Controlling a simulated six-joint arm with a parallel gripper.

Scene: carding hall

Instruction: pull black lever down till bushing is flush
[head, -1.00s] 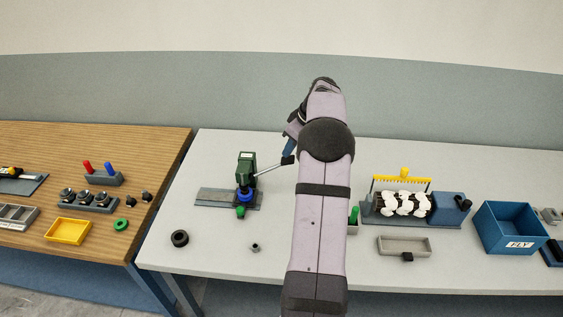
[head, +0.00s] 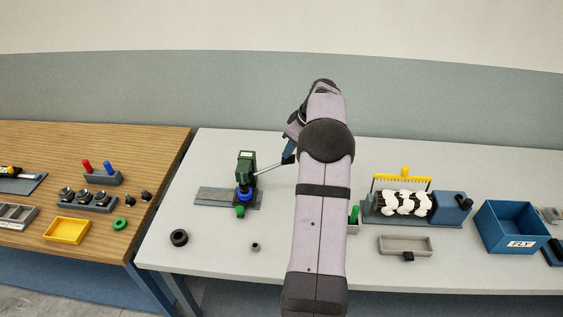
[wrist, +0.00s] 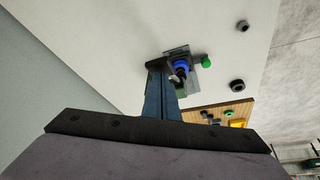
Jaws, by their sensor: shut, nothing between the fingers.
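A dark green press (head: 245,167) stands on a grey base plate (head: 213,197) on the light table. Its thin lever (head: 271,168) slopes up to the right toward my gripper; the lever's far end is hidden by my gripper and arm. A blue round part (head: 245,194) sits low under the press head; it also shows in the wrist view (wrist: 181,65). I cannot tell whether a bushing is flush there. My gripper (head: 288,160) is shut and empty at the lever's outer part; its blue fingers also show in the wrist view (wrist: 158,66). Contact is unclear.
A green knob (head: 240,211) sits in front of the press. A black ring (head: 179,238) and a small grey bushing (head: 255,247) lie nearer the front edge. A grey tray (head: 405,245), a carding fixture (head: 445,207) and a blue bin (head: 510,227) stand at right.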

